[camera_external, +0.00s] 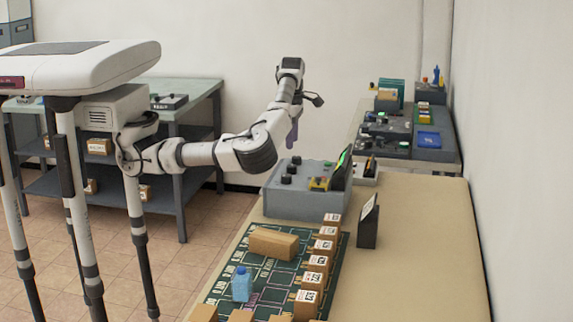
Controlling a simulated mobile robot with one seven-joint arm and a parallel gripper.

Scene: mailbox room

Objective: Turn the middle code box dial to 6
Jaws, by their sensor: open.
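The code box (308,204) is a grey box at the far end of the long tan table, with a row of black dials on its sloped top. The middle dial (291,169) sits between a farther and a nearer dial; its number cannot be read. My gripper (291,146) points down with purple fingers, above and close to the farthest dial in this view. The gap between the fingers is too small to make out, but the gripper is open. Nothing shows held in it.
A green lit screen (342,165) rises at the code box's right. A small black stand (368,225) is at right. The table's right side is clear.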

